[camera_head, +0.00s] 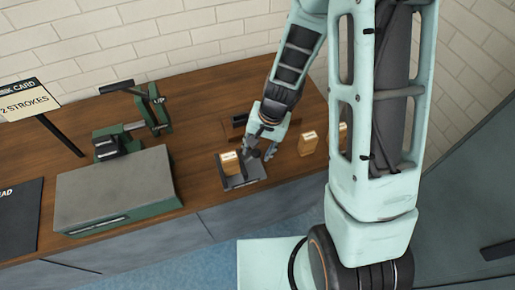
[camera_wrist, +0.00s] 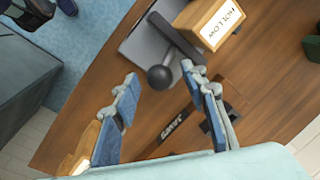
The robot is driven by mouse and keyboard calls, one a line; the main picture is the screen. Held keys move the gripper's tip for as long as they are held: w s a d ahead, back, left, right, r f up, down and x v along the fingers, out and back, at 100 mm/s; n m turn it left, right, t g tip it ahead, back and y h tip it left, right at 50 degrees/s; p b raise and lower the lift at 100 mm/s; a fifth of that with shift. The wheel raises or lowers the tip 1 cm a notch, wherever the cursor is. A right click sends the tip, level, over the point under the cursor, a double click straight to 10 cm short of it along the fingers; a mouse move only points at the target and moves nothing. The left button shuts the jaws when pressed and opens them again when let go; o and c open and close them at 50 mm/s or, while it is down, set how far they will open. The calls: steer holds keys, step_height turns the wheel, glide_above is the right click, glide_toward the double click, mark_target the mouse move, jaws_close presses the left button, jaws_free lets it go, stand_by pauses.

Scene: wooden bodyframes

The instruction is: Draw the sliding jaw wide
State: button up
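A green vise-like tool (camera_head: 112,143) stands at the back left of the bench in the head view. A threaded rod runs from its block to an upright green jaw (camera_head: 160,112), with a gap between them. My gripper (camera_head: 262,151) is far to the right of it, low over a small dark plate (camera_head: 250,183). In the wrist view my gripper's (camera_wrist: 160,95) two blue-padded fingers are wide apart with nothing between them.
A wooden block marked HOLLOW (camera_wrist: 210,22) stands on the plate. Another wooden block (camera_head: 308,144) is right of my gripper. A grey-topped green box (camera_head: 118,188) stands in front of the vise. A card sign (camera_head: 25,100) and a dark mat (camera_head: 20,215) are at far left.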

jaws_close()
steer(key=shift+w+d+b, duration=0.25)
steer(key=shift+d, duration=0.45)
steer(key=shift+w+d+b, duration=0.2)
steer(key=shift+d+b, duration=0.1)
steer(key=shift+d, duration=0.4)
steer(key=shift+w+d+b, duration=0.25)
steer(key=shift+d, duration=0.45)
steer(key=shift+o, duration=0.3)
jaws_free()
steer(key=shift+d, duration=0.1)
steer(key=shift+r, duration=0.15)
steer(key=r, duration=0.4)
steer(key=d+r, duration=0.1)
steer(key=r, duration=0.2)
steer(key=d+r, duration=0.1)
steer(key=r, duration=0.3)
steer(key=shift+s+r, duration=0.3)
steer(key=shift+s, duration=0.1)
